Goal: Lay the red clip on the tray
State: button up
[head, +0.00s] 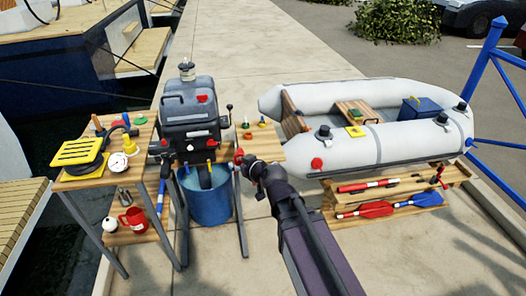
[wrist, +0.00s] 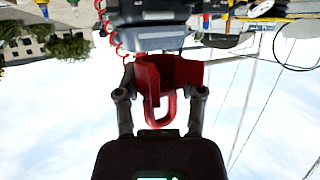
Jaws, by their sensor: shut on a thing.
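The red clip (wrist: 160,88) is between the two fingers of my gripper (wrist: 160,100) in the wrist view, with its loop toward the palm. A coiled red cord (wrist: 110,30) shows beside it, near a dark grey body. In the head view my gripper (head: 246,164) is at the right side of the outboard motor (head: 190,112), with a small red patch of the clip (head: 238,155) at its tip.
A blue bucket (head: 208,203) surrounds the motor's lower end. A grey inflatable boat (head: 370,95) stands at the right, above a low paddle bench.

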jog(key=w+d+f+b, duration=0.7)
jog(key=w+d, duration=0.1)
jog(key=d, duration=0.2)
jog(key=shift+w+f+n+g+y, duration=0.15)
jog(key=shift+w+n+g+y, duration=0.15)
jog(key=shift+n+g+y, duration=0.1)
